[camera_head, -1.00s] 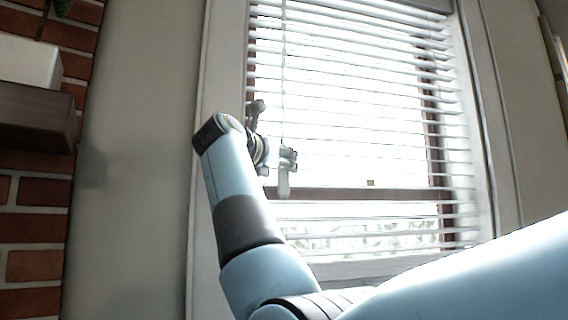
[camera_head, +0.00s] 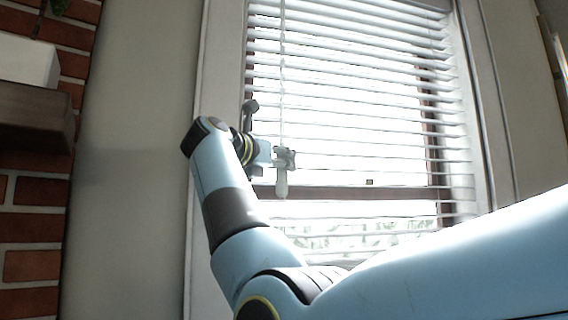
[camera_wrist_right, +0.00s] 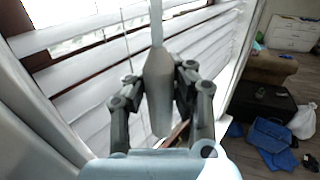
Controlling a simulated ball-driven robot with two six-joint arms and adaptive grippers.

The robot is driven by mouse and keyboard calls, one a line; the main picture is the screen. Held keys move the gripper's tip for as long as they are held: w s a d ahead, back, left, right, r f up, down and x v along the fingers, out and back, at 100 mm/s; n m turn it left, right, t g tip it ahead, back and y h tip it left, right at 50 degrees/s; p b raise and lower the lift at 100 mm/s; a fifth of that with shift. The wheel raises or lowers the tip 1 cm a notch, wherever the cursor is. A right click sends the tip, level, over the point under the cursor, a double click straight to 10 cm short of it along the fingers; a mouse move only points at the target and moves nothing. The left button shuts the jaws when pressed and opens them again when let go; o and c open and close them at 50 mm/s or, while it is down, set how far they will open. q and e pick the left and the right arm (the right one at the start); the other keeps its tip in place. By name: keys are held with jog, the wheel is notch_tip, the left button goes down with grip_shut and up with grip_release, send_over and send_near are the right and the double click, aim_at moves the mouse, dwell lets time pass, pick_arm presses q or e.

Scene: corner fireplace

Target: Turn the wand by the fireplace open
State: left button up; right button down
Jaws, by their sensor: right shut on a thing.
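The wand (camera_head: 282,184) hangs at the left side of the white window blind (camera_head: 350,90), with a thicker pale handle at its lower end. My right gripper (camera_head: 284,159) is shut on the wand at this handle. In the right wrist view the wand's grey handle (camera_wrist_right: 158,88) stands between the two dark fingers of my right gripper (camera_wrist_right: 158,80), and its thin rod runs up out of the picture. The blind's slats are roughly level, with bright gaps between them. My left gripper is not in view.
The brick fireplace (camera_head: 33,235) with a dark mantel (camera_head: 35,118) is at the far left. A plain wall (camera_head: 130,160) lies between it and the window. The right wrist view shows blue cloth (camera_wrist_right: 268,138) and a dark case (camera_wrist_right: 262,104) on the floor.

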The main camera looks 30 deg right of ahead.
jog(key=shift+a+f+m+g, duration=0.1)
jog(key=shift+f+m+g, duration=0.15)
jog(key=shift+m+g, duration=0.25)
jog(key=c, duration=1.6)
grip_release()
jog(key=shift+a, duration=0.1)
jog(key=o, duration=0.5)
jog(key=shift+s+a+r, duration=0.1)
jog(key=shift+a+r, duration=0.1)
jog(key=shift+d, duration=0.1)
jog(key=shift+d, duration=0.1)
jog(key=shift+r, duration=0.15)
notch_tip(320, 180, up, 10)
jog(key=shift+f, duration=0.2)
